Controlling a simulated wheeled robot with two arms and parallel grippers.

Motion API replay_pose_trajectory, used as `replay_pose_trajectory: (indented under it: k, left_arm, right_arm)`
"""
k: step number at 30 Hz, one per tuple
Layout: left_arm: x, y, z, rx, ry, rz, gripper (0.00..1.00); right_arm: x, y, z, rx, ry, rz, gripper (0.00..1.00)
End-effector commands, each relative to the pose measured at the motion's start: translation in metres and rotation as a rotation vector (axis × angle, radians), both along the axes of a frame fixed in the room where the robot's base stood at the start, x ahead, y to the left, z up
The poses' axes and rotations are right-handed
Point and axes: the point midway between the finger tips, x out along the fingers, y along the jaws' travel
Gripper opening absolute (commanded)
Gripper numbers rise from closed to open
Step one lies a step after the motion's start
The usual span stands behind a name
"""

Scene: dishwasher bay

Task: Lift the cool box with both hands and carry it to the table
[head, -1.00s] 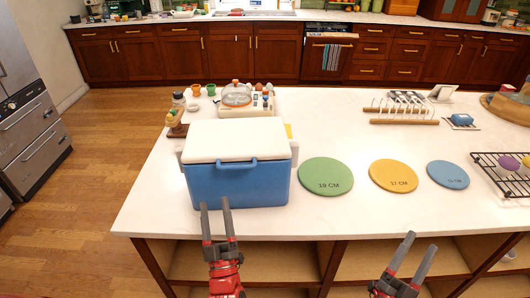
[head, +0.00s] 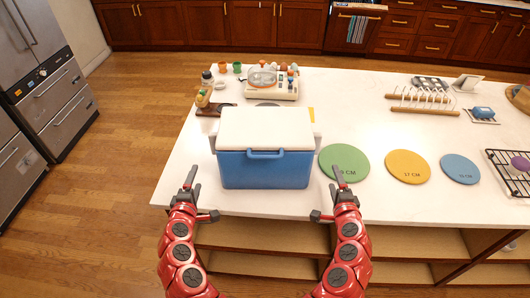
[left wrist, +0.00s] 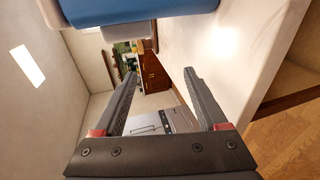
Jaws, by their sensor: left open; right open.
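The cool box (head: 266,168) is blue with a white lid (head: 266,129) and a blue front handle. It sits upright on the white table, near the front edge. My left gripper (head: 199,196) is open and empty at the front edge, left of the box and apart from it. My right gripper (head: 330,197) is open and empty to the right of the box, its finger over the green disc's lower edge in the picture. In the left wrist view the open left fingers (left wrist: 160,98) have nothing between them, and part of the blue box (left wrist: 120,10) shows at the top.
On the white table (head: 400,208), a green disc (head: 344,158), a yellow disc (head: 408,166) and a blue disc (head: 460,168) lie right of the box. A cooker-like appliance (head: 271,87) and small jars stand behind it. Wooden shelves (head: 420,243) are below the tabletop.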

Motion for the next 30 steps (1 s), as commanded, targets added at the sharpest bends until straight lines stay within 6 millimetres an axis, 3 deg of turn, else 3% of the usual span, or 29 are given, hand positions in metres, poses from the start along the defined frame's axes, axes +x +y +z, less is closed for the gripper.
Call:
replay_pose_trajectory:
  k: [7, 21, 30]
  left_arm:
    - [0.017, 0.0, -0.004, 0.002, -0.001, 0.0, 0.75]
    - [0.094, 0.0, -0.022, 0.003, -0.002, -0.002, 0.75]
    - [0.131, 0.0, -0.033, 0.003, 0.0, 0.0, 0.75]
  right_arm:
    - [0.017, 0.0, -0.004, -0.003, -0.002, 0.001, 0.75]
    - [0.094, 0.0, -0.022, -0.004, -0.002, 0.002, 0.75]
    - [0.131, 0.0, -0.033, -0.003, 0.0, 0.0, 0.75]
